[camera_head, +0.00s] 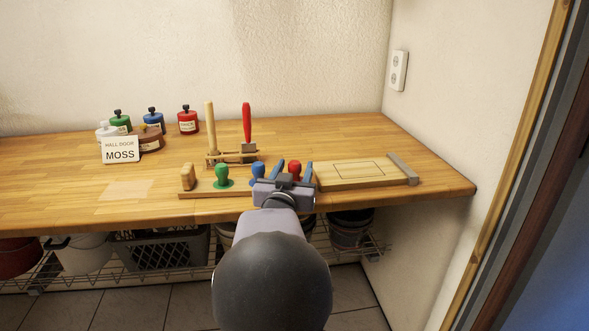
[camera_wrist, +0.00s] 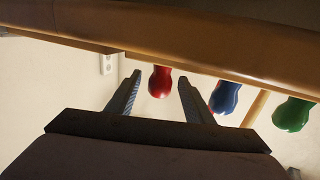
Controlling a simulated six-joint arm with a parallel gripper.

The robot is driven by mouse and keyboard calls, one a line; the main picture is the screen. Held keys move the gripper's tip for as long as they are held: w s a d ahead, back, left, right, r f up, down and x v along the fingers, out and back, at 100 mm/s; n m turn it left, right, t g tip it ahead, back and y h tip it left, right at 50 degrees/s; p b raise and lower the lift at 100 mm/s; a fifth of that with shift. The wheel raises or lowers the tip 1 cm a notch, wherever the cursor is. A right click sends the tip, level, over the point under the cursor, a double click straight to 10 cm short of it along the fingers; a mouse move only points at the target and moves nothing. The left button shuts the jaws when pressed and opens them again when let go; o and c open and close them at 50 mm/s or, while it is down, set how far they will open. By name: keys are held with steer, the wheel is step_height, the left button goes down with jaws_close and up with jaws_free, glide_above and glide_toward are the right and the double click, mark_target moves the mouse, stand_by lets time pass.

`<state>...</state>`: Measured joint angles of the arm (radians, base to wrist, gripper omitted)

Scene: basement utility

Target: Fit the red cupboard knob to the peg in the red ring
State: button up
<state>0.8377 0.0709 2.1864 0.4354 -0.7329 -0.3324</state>
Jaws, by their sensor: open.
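The red knob (camera_head: 294,167) stands at the right end of a row on a low wooden strip (camera_head: 200,195); my gripper partly covers it in the head view. In the wrist view, the red knob (camera_wrist: 160,82) shows inverted between my fingertips, with space on both sides. My gripper (camera_head: 295,171) is open and empty, and its fingers (camera_wrist: 160,80) point towards the knob. I cannot tell whether the knob is between the fingers or just beyond them. A blue knob (camera_head: 258,173) and a green knob (camera_head: 222,176) stand to its left. I cannot make out a red ring or its peg.
Behind is a rack (camera_head: 232,155) with a red-handled tool (camera_head: 247,122) and a dowel (camera_head: 210,125). A board (camera_head: 360,174) lies right. Several bottles and a MOSS card (camera_head: 121,150) stand back left. Front-left bench is clear.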

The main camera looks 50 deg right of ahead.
steer(key=shift+v, duration=3.55)
